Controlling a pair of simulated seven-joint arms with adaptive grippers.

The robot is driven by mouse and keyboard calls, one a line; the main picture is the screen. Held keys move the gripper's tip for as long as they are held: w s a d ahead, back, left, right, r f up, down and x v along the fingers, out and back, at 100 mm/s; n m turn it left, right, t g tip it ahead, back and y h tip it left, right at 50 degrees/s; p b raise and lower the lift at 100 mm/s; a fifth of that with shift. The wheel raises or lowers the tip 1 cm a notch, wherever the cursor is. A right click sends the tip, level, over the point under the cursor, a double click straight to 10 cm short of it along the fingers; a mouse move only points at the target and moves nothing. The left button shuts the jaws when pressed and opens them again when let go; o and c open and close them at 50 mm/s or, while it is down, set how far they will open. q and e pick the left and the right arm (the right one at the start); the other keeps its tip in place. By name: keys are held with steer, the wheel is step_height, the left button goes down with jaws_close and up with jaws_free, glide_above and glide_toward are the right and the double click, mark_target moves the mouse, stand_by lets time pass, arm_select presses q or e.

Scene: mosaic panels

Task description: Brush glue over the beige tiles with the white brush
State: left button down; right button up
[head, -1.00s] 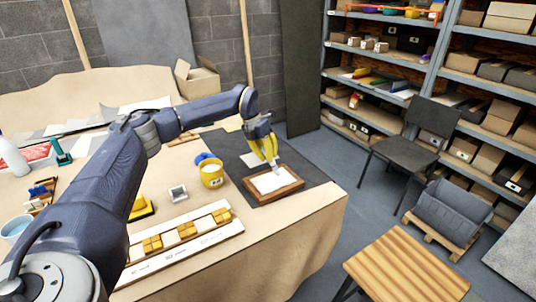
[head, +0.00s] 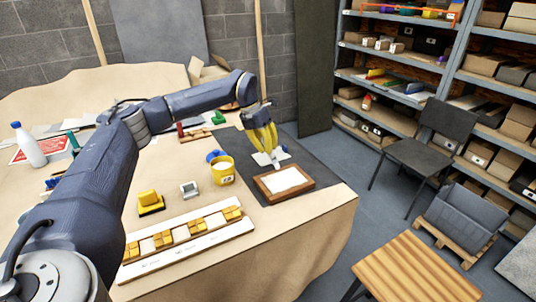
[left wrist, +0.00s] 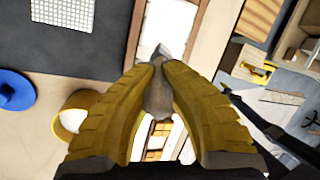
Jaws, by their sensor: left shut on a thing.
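In the head view the gripper is just behind that frame tray (head: 296,188). A white mosaic panel (head: 210,245) lies on the table's front left, with ochre-yellow tile blocks (head: 163,239) alternating with pale squares. I cannot tell which are the beige tiles. My right gripper is not in view.
A yellow pot (head: 222,174) stands left of the frame tray, with a blue round lid (head: 212,156) behind it. A dark mat (head: 318,175) lies under the tray. A yellow block (head: 149,202), a small grey-framed piece (head: 189,189) and a white bottle (head: 29,146) stand further left.

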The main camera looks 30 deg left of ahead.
arm_select(q)
steer(key=shift+r, duration=1.75)
steer(key=shift+f, duration=0.1)
